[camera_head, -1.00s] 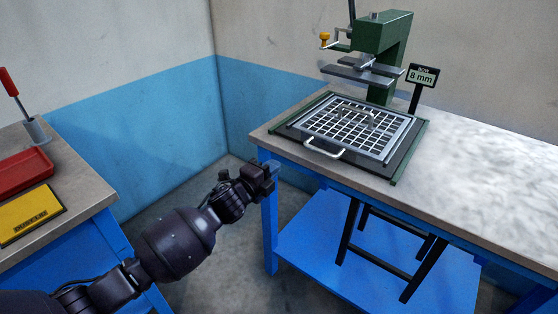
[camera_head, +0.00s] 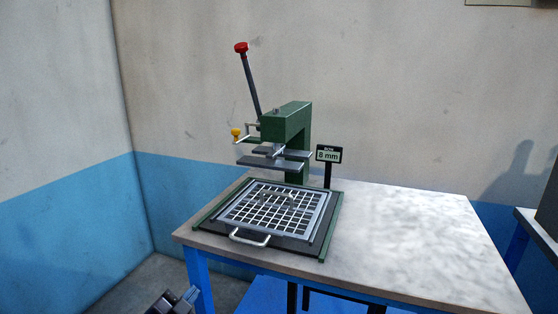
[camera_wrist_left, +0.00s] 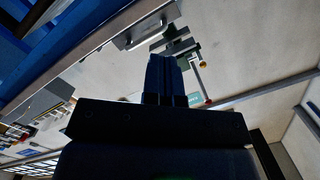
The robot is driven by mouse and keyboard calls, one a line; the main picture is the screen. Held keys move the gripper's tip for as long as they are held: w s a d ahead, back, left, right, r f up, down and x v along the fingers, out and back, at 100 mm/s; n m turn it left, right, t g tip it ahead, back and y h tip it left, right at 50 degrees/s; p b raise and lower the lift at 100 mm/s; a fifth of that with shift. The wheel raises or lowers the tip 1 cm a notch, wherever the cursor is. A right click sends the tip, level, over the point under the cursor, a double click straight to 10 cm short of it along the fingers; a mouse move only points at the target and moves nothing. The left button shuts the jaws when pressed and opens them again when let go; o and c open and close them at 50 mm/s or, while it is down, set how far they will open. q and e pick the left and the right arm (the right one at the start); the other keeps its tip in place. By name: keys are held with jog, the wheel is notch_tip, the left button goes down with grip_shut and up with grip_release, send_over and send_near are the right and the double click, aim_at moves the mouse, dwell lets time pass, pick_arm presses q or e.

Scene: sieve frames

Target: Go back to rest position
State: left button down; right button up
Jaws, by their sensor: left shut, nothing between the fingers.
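My left gripper (camera_head: 176,301) shows at the bottom edge of the head view, low and left of the table's front corner, apart from it. In the left wrist view its fingers (camera_wrist_left: 165,80) are together with nothing between them. A sieve frame (camera_head: 272,209) with a light grid and a front handle lies flat on the dark, green-edged base of a green press (camera_head: 290,122). The press has a raised red-knobbed lever and a yellow knob. My right gripper is not in view.
The grey-topped table (camera_head: 410,230) with blue legs is clear right of the press. An "8 mm" sign (camera_head: 329,155) stands beside the press. Walls close off the back and left. Another table's edge (camera_head: 528,216) shows at far right.

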pick_arm(q)
jog(key=s+a+f+n+g+y+p, duration=0.1)
jog(key=s+a+f+n, duration=0.1)
jog(key=s, duration=0.8)
jog(key=s+a+f+n+g+y+p, duration=0.1)
jog(key=s+a+f+n+g+y, duration=0.1)
jog(key=s+f+n, duration=0.2)
jog(key=s+a+f+n+g+y+p, duration=0.1)
jog(key=s+f, duration=0.7)
jog(key=s, duration=1)
jog(key=a+n+g, duration=0.1)
jog(key=a+n, duration=0.1)
jog(key=n, duration=0.1)
jog(key=shift+s+y, duration=0.25)
jog(key=shift+y, duration=0.05)
jog(key=shift+w, duration=0.1)
